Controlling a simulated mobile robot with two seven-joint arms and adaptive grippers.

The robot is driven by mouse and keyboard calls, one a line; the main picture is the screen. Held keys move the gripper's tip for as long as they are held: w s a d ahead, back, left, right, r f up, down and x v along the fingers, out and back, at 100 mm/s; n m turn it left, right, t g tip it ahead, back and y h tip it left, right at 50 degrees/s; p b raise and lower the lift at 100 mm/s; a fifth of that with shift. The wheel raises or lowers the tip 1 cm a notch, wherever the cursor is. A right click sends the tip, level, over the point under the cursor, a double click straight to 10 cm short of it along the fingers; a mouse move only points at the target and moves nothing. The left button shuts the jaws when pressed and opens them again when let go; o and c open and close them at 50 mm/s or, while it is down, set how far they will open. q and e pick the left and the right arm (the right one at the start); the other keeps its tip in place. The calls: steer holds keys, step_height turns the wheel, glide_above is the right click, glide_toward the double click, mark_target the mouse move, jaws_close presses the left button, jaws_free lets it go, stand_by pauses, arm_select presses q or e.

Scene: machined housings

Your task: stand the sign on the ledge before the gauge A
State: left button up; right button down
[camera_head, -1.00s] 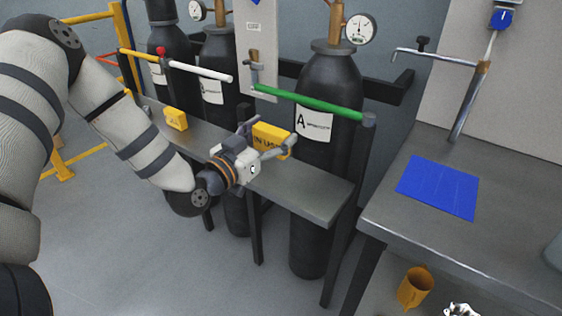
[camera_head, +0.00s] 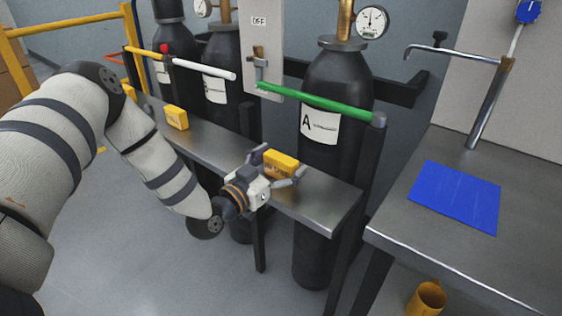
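The yellow sign (camera_head: 283,160) with dark lettering is upright over the front ledge (camera_head: 317,197), in front of and a little left of cylinder A. Gauge A (camera_head: 372,21) is a round white dial on top of that black cylinder, whose label (camera_head: 319,124) reads A. My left gripper (camera_head: 278,167) has a finger at each end of the sign and appears shut on it. The fingers and gripper body hide the sign's lower part, so I cannot tell whether its base touches the ledge. My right gripper is not in view.
A second yellow sign (camera_head: 176,117) stands farther left on the ledge. A green bar (camera_head: 315,102) and a white bar (camera_head: 205,70) run above the ledge. A blue mat (camera_head: 455,197) lies on the right bench. An orange cup (camera_head: 427,299) is below.

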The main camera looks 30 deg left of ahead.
arm_select(q)
steer(key=shift+r, duration=0.25)
steer(key=s+a+p, duration=0.1)
steer(key=s+p, duration=0.1)
steer(key=s, duration=1)
steer(key=s+d+f+g+h, duration=0.1)
steer(key=s+d+f+g, duration=0.45)
steer(key=f, duration=0.35)
steer(key=s+d+f+g+h, duration=0.1)
steer(key=s+d+f+g, duration=0.4)
steer(key=s+f, duration=0.25)
steer(key=s+f+n+g+y, duration=0.1)
steer(key=s+f+g+y, duration=0.2)
steer(key=s+g, duration=0.7)
steer(key=s, duration=1.1)
steer(key=shift+s+f, duration=0.2)
steer(key=shift+s, duration=0.1)
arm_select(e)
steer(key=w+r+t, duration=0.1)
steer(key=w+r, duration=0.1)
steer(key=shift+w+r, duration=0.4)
